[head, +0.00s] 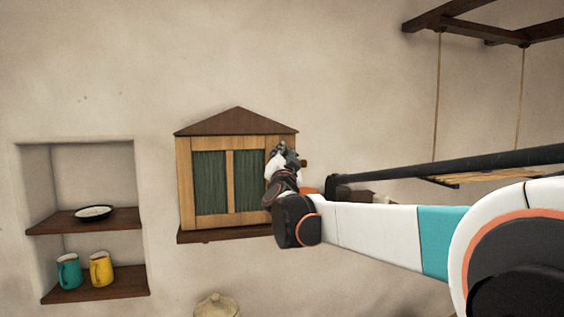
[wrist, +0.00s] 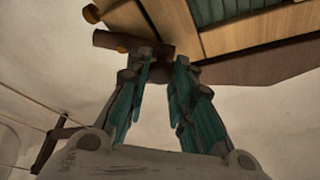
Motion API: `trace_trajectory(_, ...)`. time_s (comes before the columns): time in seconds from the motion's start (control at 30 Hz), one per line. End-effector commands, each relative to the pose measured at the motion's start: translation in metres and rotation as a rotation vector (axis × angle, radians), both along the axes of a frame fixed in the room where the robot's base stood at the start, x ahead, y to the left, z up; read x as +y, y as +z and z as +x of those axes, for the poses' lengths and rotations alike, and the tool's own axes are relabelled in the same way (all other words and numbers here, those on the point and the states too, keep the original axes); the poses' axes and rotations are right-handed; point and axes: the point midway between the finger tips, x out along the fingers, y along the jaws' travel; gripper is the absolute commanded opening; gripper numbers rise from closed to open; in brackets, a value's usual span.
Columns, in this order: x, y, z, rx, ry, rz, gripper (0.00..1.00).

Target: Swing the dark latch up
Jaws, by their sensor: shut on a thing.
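The small wooden wall cabinet (head: 229,182) has a dark peaked roof and green panels. My gripper (head: 286,155) is at its right side, high up, and hides most of that edge. In the wrist view the dark latch (wrist: 112,40) is a short brown bar beside the cabinet's pale wood frame (wrist: 230,36). My gripper (wrist: 166,62) has its two teal fingers around one end of the bar and is shut on it. The fingertips partly hide that end. In the head view I cannot make out the latch's tilt.
A wall niche (head: 90,221) at left holds a plate (head: 94,212), a teal mug (head: 68,271) and a yellow mug (head: 101,268). A dark horizontal beam (head: 450,163) and a hanging rack (head: 470,25) are at right. The wall above the cabinet is clear.

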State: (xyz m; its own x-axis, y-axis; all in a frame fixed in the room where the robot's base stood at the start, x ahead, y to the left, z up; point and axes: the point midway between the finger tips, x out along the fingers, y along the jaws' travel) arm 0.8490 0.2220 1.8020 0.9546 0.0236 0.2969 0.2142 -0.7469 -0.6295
Motion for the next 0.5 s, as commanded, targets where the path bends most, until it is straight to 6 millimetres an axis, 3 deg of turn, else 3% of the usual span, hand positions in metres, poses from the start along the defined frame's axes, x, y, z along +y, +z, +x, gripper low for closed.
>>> trace_trajectory(0.5,-0.016,0.019,0.004,0.135,-0.001,0.472,0.00)
